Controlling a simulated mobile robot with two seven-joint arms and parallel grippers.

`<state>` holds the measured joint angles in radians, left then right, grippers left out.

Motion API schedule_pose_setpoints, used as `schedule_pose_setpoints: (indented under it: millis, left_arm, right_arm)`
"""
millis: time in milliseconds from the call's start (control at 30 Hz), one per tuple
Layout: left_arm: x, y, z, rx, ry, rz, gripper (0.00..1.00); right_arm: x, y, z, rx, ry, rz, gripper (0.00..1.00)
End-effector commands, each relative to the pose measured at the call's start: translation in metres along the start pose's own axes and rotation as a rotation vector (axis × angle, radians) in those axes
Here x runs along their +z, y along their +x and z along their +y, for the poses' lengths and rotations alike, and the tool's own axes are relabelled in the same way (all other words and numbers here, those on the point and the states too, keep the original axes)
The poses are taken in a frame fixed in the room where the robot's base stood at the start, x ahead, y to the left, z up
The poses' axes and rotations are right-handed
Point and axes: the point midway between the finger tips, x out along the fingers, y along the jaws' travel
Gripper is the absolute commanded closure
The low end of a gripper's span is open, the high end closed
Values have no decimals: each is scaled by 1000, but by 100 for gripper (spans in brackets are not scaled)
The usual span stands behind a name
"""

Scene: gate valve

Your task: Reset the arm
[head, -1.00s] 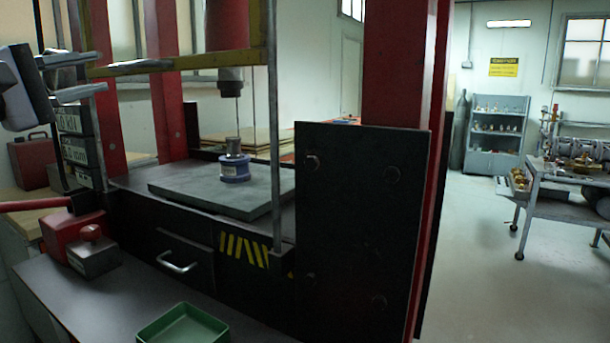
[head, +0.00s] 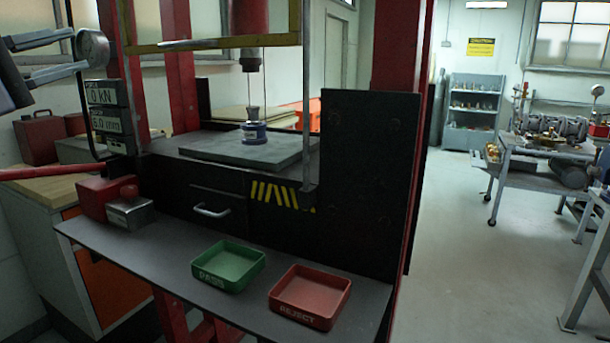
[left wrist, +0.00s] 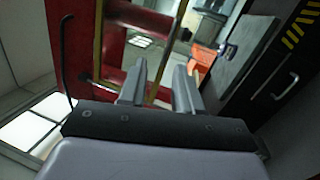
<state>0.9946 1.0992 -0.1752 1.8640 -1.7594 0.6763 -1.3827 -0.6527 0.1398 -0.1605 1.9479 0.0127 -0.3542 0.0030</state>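My left gripper (head: 78,50) comes in at the upper left of the head view, with its two fingers apart and nothing between them. In the left wrist view the two fingers (left wrist: 159,70) also stand apart and empty, with the red press frame and a yellow bar behind them. In the head view the gripper appears in front of the press's left side, near the round gauge (head: 92,47). I cannot tell whether it touches anything. My right gripper is in neither view.
A blue-based part (head: 254,131) stands on the press plate (head: 225,150). A green PASS tray (head: 230,285) and a red REJECT tray (head: 310,318) lie on the front shelf (head: 150,262). A red lever (head: 45,172) sticks out left. Open floor (head: 460,270) lies right.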

Motion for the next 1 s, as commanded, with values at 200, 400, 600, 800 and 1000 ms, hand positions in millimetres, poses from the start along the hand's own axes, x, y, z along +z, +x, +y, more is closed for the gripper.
schedule_pose_setpoints:
  millis: [200,400,600,800,1000]
  left_arm:
    - [57,20,-58,99,-563,-267,67]
    - [72,12,-100,246,-1270,-408,67]
    - [43,-13,-165,486,-2035,-368,67]
    - [12,-60,-276,890,-2719,-106,67]
    - [26,-136,-405,-1197,2480,-314,67]
  right_arm:
    - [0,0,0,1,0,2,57]
    - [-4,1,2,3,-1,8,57]
    - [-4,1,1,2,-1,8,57]
    - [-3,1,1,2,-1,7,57]
    - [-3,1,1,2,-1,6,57]
